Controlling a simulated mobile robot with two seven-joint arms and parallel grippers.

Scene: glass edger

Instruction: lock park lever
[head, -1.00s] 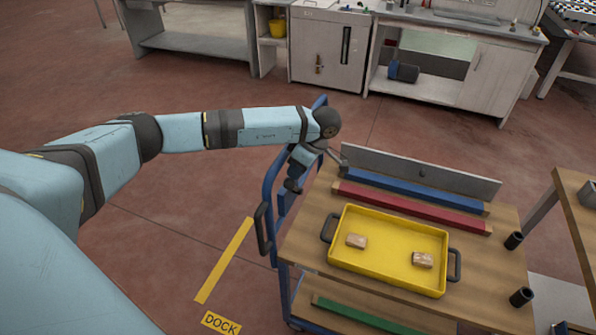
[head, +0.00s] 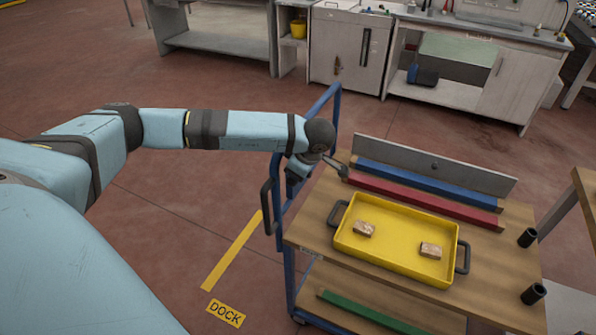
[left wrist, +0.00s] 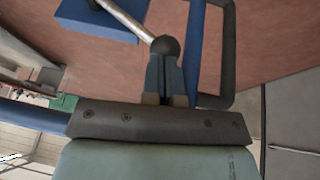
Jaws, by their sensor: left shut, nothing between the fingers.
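The lever shows in the left wrist view as a silver rod (left wrist: 130,20) ending in a dark ball knob (left wrist: 165,46). It slopes down from a blue plate (left wrist: 95,18) at the upper left. My left gripper (left wrist: 165,65) is shut, its fingers together and empty, with the tips right at the knob. I cannot tell whether they touch it. In the head view my left gripper (head: 294,182) points down at the left end of the blue-framed cart (head: 290,275), where my wrist hides most of the lever. My right gripper is not in view.
A yellow tray (head: 395,268) with two brownish blocks stands on the cart's wooden top, beside red (head: 425,203) and blue (head: 430,184) bars. A black loop handle (head: 267,207) is close to my gripper. Yellow floor tape (head: 232,250) and a DOCK label lie left of the cart.

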